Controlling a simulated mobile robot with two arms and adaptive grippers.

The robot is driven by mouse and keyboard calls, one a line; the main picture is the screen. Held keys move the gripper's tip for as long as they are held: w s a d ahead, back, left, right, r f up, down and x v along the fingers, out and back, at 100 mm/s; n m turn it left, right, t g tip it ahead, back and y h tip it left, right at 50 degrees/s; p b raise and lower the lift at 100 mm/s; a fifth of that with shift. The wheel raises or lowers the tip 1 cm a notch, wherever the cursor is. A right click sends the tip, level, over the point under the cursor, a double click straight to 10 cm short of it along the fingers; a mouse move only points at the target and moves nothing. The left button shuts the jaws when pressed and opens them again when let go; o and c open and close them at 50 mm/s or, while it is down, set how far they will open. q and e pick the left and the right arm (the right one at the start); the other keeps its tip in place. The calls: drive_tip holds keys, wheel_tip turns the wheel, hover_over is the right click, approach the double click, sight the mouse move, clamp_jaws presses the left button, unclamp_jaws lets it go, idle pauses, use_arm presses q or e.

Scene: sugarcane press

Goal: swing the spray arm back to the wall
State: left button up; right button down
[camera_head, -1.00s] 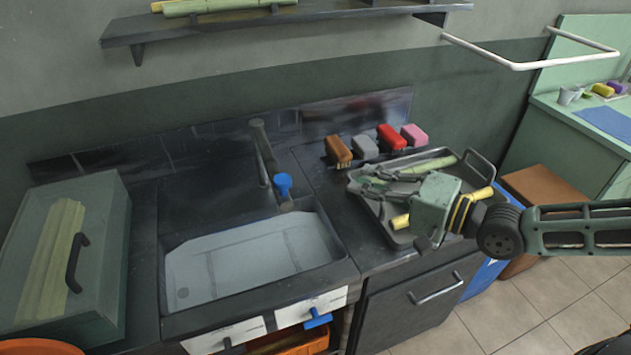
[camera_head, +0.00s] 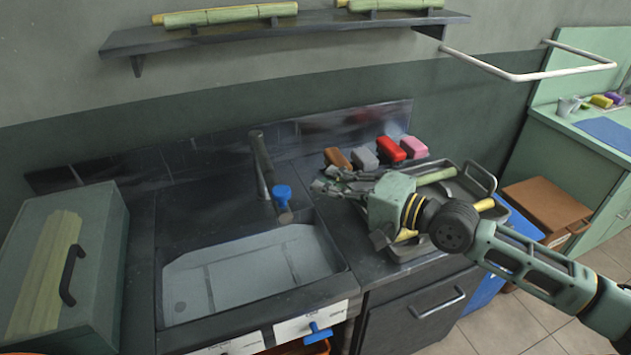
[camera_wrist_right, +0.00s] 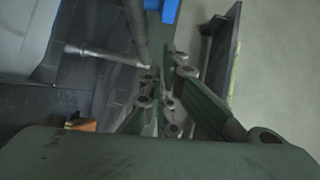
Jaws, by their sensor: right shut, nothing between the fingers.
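The spray arm (camera_head: 263,165) is a grey tube on an upright post at the back of the sink. It sticks out from the wall toward the sink basin (camera_head: 250,270), with a blue knob (camera_head: 282,192) near its front end. In the right wrist view the grey tube (camera_wrist_right: 137,28) and the blue part (camera_wrist_right: 168,10) show at the top, beyond my fingers. My right gripper (camera_head: 322,187) is shut and empty, just right of the blue knob and apart from it in the head view. It also shows in the right wrist view (camera_wrist_right: 160,82). My left gripper is out of view.
Several coloured blocks, one red (camera_head: 390,149), stand along the backsplash. A lidded box (camera_head: 95,240) is at the left. A shelf (camera_head: 300,28) and a white rail (camera_head: 520,75) are on the wall above.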

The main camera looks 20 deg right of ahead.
drive_tip(key=shift+w+a+f+p, duration=0.1)
drive_tip(key=shift+a+p, duration=0.35)
drive_tip(key=shift+a, duration=0.4)
drive_tip(key=shift+w+a+f+p, duration=0.1)
drive_tip(key=shift+a+p, duration=0.3)
drive_tip(key=shift+a, duration=0.4)
